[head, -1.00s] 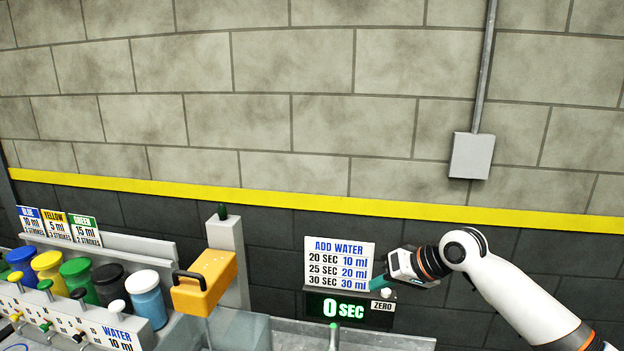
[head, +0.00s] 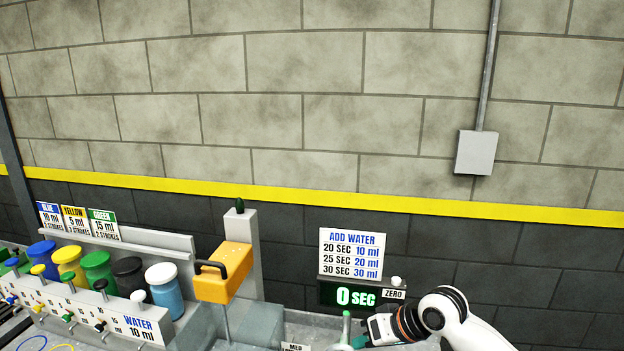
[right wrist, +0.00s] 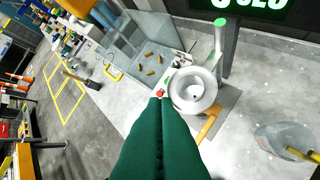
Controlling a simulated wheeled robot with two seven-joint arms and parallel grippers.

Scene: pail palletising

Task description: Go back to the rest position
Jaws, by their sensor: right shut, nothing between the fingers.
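My right gripper (head: 360,341) is at the bottom of the head view, below the timer display (head: 355,296), which reads 0 SEC. In the right wrist view its two long green fingers (right wrist: 160,103) lie together, shut and empty. Their tips appear near a red button (right wrist: 159,94) and a round pale grey device (right wrist: 192,90); I cannot tell whether they touch anything. My left gripper is in neither view.
Lidded jars in several colours (head: 97,262) stand in the dispenser rack at the left. An orange block with a black handle (head: 222,274) stands beside a grey post. In the right wrist view, a clear container (right wrist: 285,143) is at the right.

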